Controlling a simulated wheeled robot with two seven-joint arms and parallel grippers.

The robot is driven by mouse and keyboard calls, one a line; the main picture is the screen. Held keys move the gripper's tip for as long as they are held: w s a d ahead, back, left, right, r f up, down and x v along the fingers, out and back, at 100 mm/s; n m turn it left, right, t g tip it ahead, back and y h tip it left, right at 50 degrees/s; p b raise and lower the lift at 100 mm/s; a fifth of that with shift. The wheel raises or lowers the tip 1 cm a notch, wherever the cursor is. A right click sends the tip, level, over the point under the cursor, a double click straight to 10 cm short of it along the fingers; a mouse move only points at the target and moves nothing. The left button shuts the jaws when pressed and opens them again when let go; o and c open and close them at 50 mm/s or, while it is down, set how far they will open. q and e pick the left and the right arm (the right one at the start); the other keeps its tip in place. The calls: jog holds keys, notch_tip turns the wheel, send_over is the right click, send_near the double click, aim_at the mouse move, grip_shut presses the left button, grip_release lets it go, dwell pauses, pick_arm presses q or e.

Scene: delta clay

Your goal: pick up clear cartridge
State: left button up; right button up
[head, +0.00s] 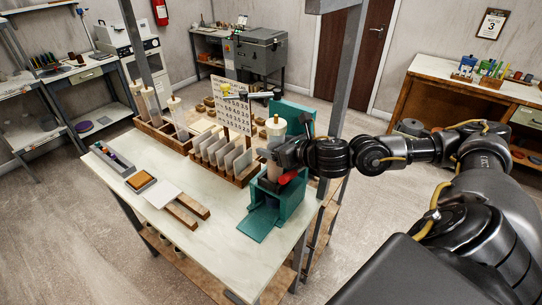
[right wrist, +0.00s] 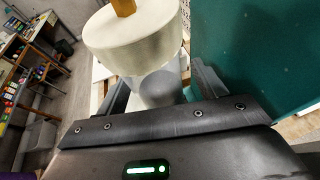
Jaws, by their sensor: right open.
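A clear cartridge with a broad cream cap (head: 275,127) stands upright in the teal stand (head: 292,203). In the right wrist view its cap (right wrist: 135,38) has a tan rod on top, and its see-through body (right wrist: 160,88) shows grey inside. My right gripper (head: 277,154) is open at the cartridge's body, below the cap. In the right wrist view its fingers (right wrist: 163,95) lie on either side of the body; I cannot tell whether they touch it. My left gripper is not in view.
A teal upright panel (right wrist: 255,55) stands close beside the right finger. A wooden rack of pale slabs (head: 243,178) is left of the stand. Other capped tubes (head: 176,112) stand in a wooden rack behind. A grey post (head: 347,85) rises near my arm.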

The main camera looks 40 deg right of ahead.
jog(key=shift+s+r, duration=0.15)
jog(key=shift+s, duration=0.15)
jog(key=shift+c, duration=0.3)
jog(key=shift+s, duration=0.1)
jog(key=shift+c, duration=1.1)
jog(key=shift+w, duration=0.35)
jog(key=c, duration=0.5)
jog(key=shift+a, duration=0.1)
jog(key=c, duration=0.5)
jog(key=shift+s, duration=0.1)
jog(key=shift+c, duration=0.3)
